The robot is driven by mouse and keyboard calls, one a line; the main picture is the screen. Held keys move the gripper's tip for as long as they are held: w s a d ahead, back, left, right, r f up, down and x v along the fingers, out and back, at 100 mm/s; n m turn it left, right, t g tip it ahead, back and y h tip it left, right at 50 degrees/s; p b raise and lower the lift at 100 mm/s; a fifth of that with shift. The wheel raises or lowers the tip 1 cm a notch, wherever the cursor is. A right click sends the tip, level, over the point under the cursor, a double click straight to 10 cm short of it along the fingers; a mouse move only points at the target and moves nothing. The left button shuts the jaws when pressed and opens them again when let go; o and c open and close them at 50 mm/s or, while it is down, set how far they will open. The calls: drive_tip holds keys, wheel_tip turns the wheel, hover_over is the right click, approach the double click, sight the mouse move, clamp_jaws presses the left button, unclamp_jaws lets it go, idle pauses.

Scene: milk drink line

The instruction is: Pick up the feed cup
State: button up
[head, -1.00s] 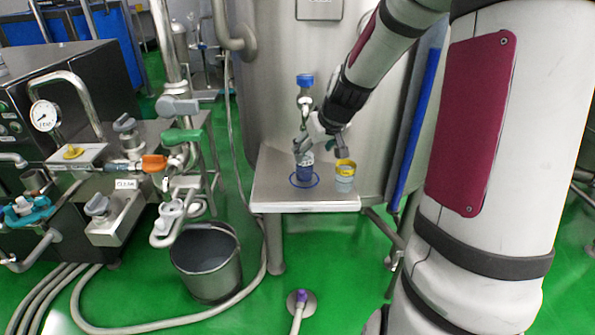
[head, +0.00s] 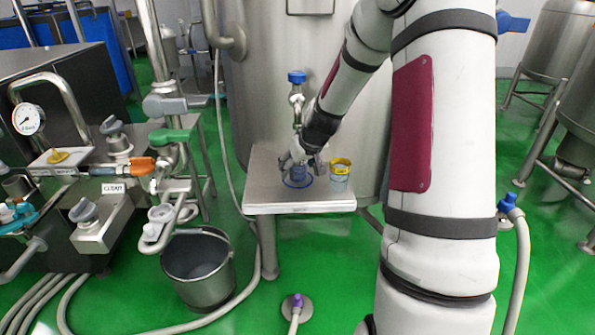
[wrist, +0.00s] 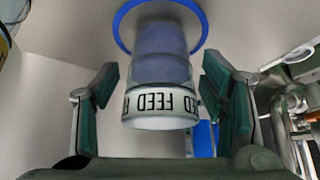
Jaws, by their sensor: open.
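The feed cup (wrist: 160,72) is a bluish cup with a white band lettered FEED. It stands inside a blue ring (wrist: 122,30) marked on the small steel table. In the head view the cup (head: 299,171) shows partly, with my gripper in front of and above it. My gripper (wrist: 160,105) is open, with one green-padded finger on each side of the cup's banded end. A gap shows between each finger and the cup in the wrist view. The gripper also shows small in the head view (head: 303,163).
A second cup with a yellow rim (head: 340,175) stands close right of the feed cup on the steel table (head: 300,203). A valve with a blue cap (head: 297,77) is on the tank behind. A grey bucket (head: 198,285) stands on the floor at left.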

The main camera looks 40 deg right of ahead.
drive_tip(key=shift+c, duration=0.5)
drive_tip(key=c, duration=1.4)
drive_tip(key=shift+c, duration=0.2)
drive_tip(key=shift+s+r, duration=0.1)
drive_tip(key=shift+r, duration=0.05)
drive_tip(key=shift+s+a+r, duration=0.1)
drive_tip(key=shift+a+r, duration=0.05)
drive_tip(key=shift+r, duration=0.45)
wheel_tip(320, 180, up, 6)
drive_tip(key=p, duration=0.2)
drive_tip(key=s+a+p, duration=0.5)
drive_tip(key=s+a, duration=0.4)
drive_tip(key=s, duration=0.5)
drive_tip(key=shift+s+a, duration=0.15)
drive_tip(key=shift+a, duration=0.2)
